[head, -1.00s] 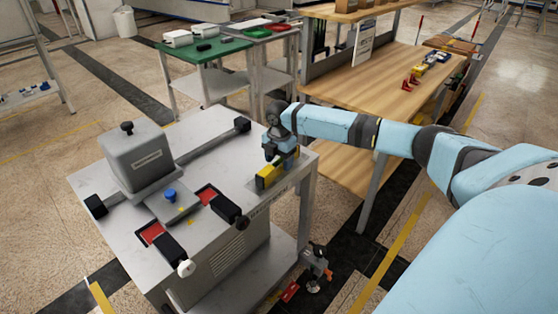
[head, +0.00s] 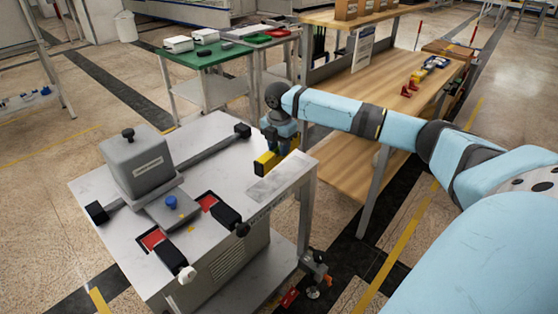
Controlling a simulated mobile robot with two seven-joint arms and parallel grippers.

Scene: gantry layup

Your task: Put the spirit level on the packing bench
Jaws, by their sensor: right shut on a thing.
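The spirit level is a yellow bar with a dark end (head: 265,165). My right gripper (head: 277,149) is shut on it and holds it over the back right part of the grey metal machine table, apparently a little above the surface. The gripper's fingers are small and partly hidden by the wrist. The wooden bench (head: 395,93), which looks like the packing bench, stands behind and to the right, with an upper shelf and a lower shelf. My left gripper is not in view.
The grey machine (head: 135,170) with black clamps and red pads fills the near table. Cartons (head: 347,9) stand on the bench's upper shelf. A green table (head: 205,58) stands behind. The bench's middle is clear.

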